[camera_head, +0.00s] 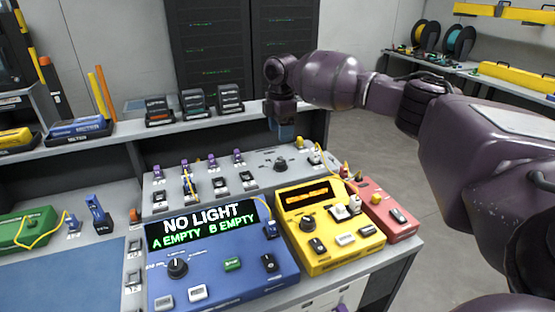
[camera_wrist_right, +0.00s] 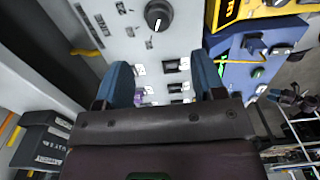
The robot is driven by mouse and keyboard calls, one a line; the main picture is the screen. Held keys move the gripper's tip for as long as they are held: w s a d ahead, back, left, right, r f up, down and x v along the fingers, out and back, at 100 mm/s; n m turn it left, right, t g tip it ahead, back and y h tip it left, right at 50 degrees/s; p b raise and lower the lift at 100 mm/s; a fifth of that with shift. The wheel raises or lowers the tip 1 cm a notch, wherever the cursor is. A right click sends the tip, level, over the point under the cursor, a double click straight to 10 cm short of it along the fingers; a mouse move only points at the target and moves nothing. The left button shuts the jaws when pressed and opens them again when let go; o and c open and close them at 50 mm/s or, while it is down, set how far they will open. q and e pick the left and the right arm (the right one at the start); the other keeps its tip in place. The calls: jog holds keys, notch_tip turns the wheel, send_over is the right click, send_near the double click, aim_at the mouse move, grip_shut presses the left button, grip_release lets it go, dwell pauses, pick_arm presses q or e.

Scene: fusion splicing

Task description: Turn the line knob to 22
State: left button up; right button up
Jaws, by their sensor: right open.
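A dark round knob (camera_head: 281,165) with a pale pointer mark sits on the sloped grey panel (camera_head: 243,180). In the right wrist view the knob (camera_wrist_right: 158,15) is at the top, beyond my fingertips. My right gripper (camera_head: 284,133) hangs over the back of the grey panel, above and behind the knob, apart from it. In the right wrist view its blue fingers (camera_wrist_right: 164,82) are spread with nothing between them.
A blue unit (camera_head: 215,283) reading "NO LIGHT", with its own knob (camera_head: 177,267), stands in front. A yellow unit (camera_head: 345,258) with a knob and a red unit (camera_head: 397,228) stand to its right. Several switches and purple plugs sit left of the grey panel's knob.

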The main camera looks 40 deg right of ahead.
aim_at(281, 162)
notch_tip(281, 162, down, 10)
jog(key=shift+w+f+b, duration=0.1)
jog(key=shift+b, duration=0.6)
jog(key=shift+c, duration=0.3)
